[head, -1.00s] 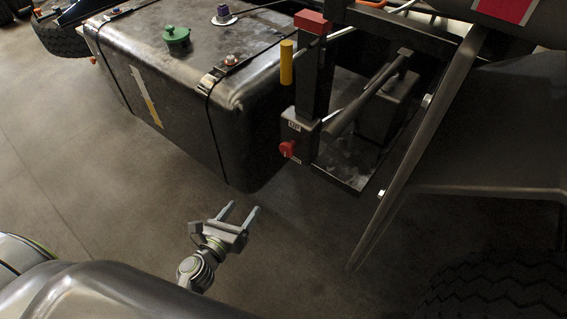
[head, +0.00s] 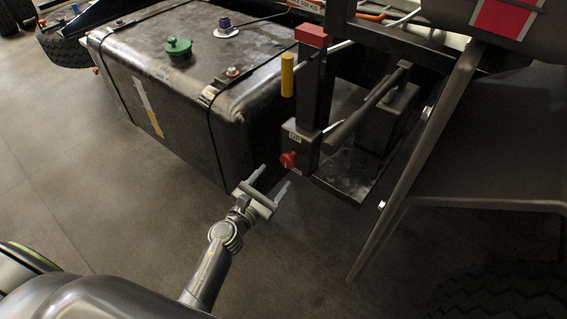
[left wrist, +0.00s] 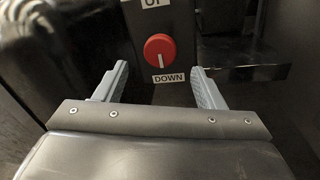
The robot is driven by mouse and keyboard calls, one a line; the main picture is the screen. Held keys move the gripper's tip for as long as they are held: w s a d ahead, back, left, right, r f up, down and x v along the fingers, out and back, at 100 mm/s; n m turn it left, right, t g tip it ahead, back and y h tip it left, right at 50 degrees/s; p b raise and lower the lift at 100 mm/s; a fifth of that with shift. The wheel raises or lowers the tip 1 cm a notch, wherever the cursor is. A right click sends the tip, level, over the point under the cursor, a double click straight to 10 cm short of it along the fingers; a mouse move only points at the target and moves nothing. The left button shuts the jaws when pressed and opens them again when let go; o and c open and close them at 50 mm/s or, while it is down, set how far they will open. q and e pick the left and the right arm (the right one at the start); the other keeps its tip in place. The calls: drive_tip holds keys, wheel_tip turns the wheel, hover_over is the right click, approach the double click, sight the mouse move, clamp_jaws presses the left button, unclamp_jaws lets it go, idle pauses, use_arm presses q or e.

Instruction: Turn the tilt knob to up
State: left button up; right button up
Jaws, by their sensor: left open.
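The red tilt knob (head: 288,159) is on the face of a dark control box (head: 303,148) below an upright post. In the left wrist view the round red knob (left wrist: 160,47) has a white line pointing down to the DOWN label (left wrist: 168,78). The label above it (left wrist: 155,2) is partly cut off. My left gripper (head: 272,178) is open and empty, just short of the knob and a little below it. In the left wrist view its two fingers (left wrist: 160,84) stand apart on either side below the knob, not touching it. My right gripper is not in view.
A large dark tank (head: 180,85) with a green cap (head: 178,47) is left of the box. A yellow cylinder (head: 287,75) and red block (head: 313,36) are above. A slanted metal strut (head: 415,160) stands to the right. The floor (head: 110,200) is clear.

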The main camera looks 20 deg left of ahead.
sight(286, 163)
use_arm(q)
drive_tip(key=x, duration=0.6)
drive_tip(key=shift+w+d, duration=0.1)
drive_tip(key=shift+w, duration=0.1)
drive_tip(key=c, duration=1)
drive_tip(key=shift+o, duration=0.2)
